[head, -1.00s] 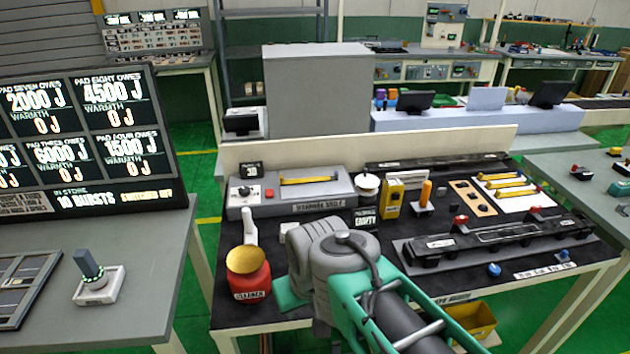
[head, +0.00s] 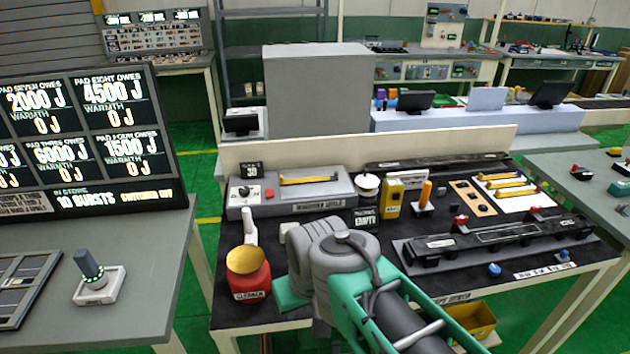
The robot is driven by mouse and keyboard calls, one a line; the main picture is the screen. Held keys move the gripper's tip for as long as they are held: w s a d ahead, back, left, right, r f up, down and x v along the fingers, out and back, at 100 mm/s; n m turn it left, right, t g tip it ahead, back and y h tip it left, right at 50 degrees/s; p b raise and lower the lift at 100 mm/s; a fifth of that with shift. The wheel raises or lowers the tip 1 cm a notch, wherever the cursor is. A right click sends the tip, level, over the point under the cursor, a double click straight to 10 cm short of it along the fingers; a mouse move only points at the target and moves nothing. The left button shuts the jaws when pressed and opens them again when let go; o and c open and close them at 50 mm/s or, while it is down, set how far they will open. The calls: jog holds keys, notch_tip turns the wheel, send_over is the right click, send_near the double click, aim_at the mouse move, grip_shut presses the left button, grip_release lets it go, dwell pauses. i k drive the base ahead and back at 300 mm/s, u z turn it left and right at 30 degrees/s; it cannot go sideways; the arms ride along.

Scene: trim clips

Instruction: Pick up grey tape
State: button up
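No object that I can make out for certain as grey tape shows in the head view. A pale round thing with a dark top (head: 367,186) stands near the middle back of the dark-topped workbench (head: 340,211); I cannot tell whether it is a tape roll. My arm, grey and teal, reaches over the bench's front middle and covers part of its surface. My gripper itself is not visible; it is hidden behind or below my arm, so its fingers and anything in them cannot be seen.
A red pot with a yellow funnel top (head: 249,273) stands left of my arm. A grey box with a yellow bar (head: 292,191) is behind. A long black rail fixture (head: 495,240) lies right, near a white board with yellow bars (head: 515,190). A low wall edges the back.

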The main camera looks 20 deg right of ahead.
aim_at(336, 178)
jog(key=z, duration=1.2)
jog(key=k, duration=0.2)
jog(key=u, duration=0.95)
jog(key=i, duration=0.7)
jog(key=u, duration=0.25)
